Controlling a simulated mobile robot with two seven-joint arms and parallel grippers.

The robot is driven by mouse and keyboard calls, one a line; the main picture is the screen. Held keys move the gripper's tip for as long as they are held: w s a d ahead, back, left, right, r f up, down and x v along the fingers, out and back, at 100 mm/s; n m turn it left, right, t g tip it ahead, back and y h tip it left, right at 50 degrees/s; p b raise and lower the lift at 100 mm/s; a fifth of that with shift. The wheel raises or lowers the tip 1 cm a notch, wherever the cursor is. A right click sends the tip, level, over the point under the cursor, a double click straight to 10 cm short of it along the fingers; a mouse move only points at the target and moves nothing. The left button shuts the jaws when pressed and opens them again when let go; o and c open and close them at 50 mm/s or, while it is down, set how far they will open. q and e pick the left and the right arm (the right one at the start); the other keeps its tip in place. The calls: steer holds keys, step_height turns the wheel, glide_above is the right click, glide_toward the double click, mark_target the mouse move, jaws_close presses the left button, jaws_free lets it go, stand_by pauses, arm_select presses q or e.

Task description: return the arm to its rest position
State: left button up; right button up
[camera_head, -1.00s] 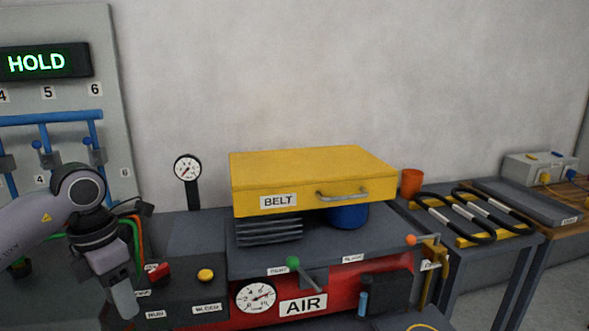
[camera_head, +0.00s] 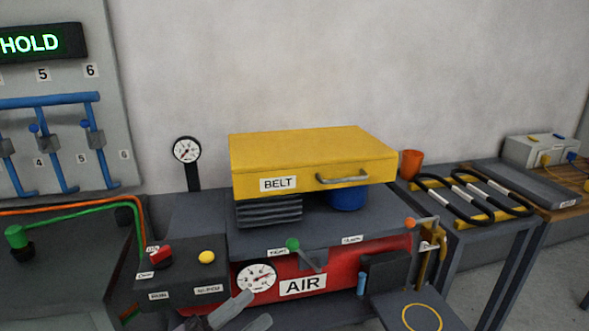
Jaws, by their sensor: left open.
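My left gripper (camera_head: 257,306) shows at the bottom edge of the head view, left of centre. Its two grey fingers are spread apart with nothing visible between them. It is in front of the red machine labelled AIR (camera_head: 342,274), just below the round dial (camera_head: 257,277) on its front. Most of the left arm is below the picture. My right gripper is not in view.
A dark control box (camera_head: 183,280) with a red switch and yellow button stands left of the gripper. A yellow BELT cover (camera_head: 310,150) sits above the machine. A side table (camera_head: 490,236) holds black loops. Bare floor (camera_head: 565,270) shows at right.

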arm_select(q)
steer(key=s+a+f+n+t+y, duration=0.2)
steer(key=a+f+n+t+y, duration=0.2)
steer(key=a+f+n+y, duration=0.55)
steer(key=s+a+f+n+g+y, duration=0.1)
steer(key=s+f+n+g+y, duration=0.2)
steer(key=s+f+n, duration=0.2)
steer(key=s+a+f+n+g+y, duration=0.2)
steer(key=s+f+n, duration=0.4)
steer(key=f, duration=0.4)
steer(key=shift+s+a+g+y+p, duration=0.25)
steer(key=shift+s+g+y+p, duration=0.25)
steer(key=shift+g, duration=0.3)
steer(key=shift+c, duration=0.4)
